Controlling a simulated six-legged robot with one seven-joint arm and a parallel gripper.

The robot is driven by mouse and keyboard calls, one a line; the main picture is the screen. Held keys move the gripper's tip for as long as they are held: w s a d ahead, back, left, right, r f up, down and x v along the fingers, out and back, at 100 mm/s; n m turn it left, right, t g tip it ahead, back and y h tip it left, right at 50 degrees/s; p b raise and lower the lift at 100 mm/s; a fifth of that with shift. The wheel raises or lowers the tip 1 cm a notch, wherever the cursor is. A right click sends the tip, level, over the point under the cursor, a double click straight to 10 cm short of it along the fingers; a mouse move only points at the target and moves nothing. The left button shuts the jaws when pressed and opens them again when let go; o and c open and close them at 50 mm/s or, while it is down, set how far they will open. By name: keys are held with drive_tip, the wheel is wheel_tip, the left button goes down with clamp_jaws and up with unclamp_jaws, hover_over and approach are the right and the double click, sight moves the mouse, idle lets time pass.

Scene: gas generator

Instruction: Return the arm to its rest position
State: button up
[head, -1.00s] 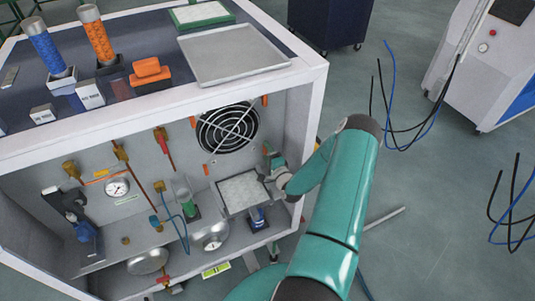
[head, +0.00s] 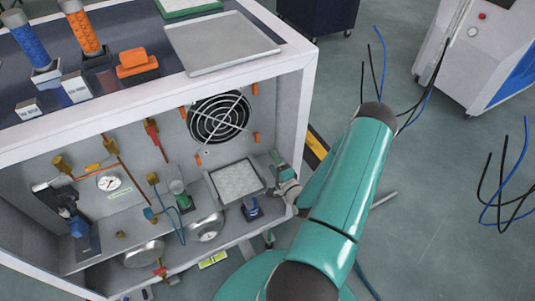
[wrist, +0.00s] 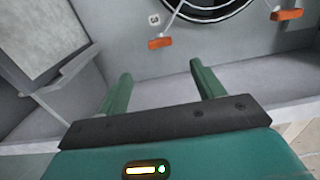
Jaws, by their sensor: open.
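My green arm (head: 345,195) reaches up from the bottom of the head view and bends back toward the right side of the open cabinet. My gripper (head: 276,160) is at the cabinet's right end, beside the white-topped tray. In the wrist view my gripper (wrist: 160,85) shows two green fingers spread apart, with nothing between them. The fingers point toward the cabinet's back wall below the fan grille. The fingertips are small and partly unclear in the head view.
The cabinet (head: 303,90) has a white frame whose right post is close to my arm. Inside are a fan grille (head: 219,118), a white-topped tray (head: 237,182), a gauge (head: 109,183) and pipes. A metal tray (head: 220,42) lies on top. Loose cables (head: 505,185) lie on the floor at right.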

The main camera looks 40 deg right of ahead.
drive_tip(key=shift+v, duration=0.8)
